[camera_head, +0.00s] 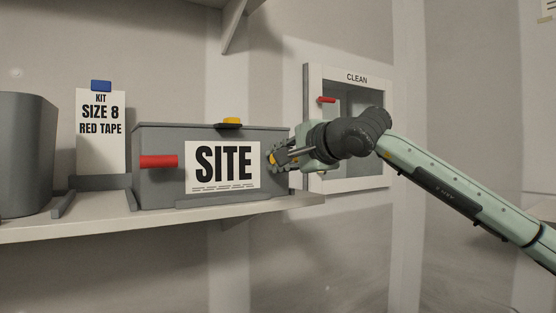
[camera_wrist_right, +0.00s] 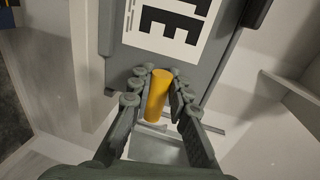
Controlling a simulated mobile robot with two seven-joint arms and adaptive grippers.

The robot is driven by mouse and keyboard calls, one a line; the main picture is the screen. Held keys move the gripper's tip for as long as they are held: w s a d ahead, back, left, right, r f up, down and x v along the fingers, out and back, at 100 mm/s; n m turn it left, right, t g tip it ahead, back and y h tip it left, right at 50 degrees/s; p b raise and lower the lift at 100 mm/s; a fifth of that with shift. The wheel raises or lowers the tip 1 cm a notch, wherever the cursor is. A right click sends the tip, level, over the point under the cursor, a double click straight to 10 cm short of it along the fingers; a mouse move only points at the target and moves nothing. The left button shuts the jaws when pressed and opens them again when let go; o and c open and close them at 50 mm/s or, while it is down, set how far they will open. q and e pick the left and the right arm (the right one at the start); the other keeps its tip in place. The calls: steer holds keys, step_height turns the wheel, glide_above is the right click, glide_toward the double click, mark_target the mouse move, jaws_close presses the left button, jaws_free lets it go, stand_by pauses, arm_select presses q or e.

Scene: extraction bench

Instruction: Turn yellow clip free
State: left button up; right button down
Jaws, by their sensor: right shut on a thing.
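A grey box (camera_head: 158,190) with a SITE label (camera_head: 223,166) stands on the shelf. A yellow clip (camera_wrist_right: 158,95), a short round bar, sticks out from the box's right side and shows large in the right wrist view. My right gripper (camera_head: 276,159) is at that side, with its fingers shut on the clip from both sides. In the head view the fingers hide most of this clip. A second yellow piece (camera_head: 231,121) sits on the front edge of the lid. A red bar (camera_head: 158,161) sticks out at the box's left front. My left gripper is not in view.
A white card reading SIZE 8 RED TAPE (camera_head: 100,135) with a blue clip (camera_head: 101,86) stands left of the box. A grey bin (camera_head: 25,150) is at far left. A white CLEAN frame (camera_head: 352,185) with a red handle (camera_head: 326,100) is behind my right gripper. Below the shelf is open room.

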steer(key=c, duration=1.4)
jaws_free()
steer(key=v, duration=1.2)
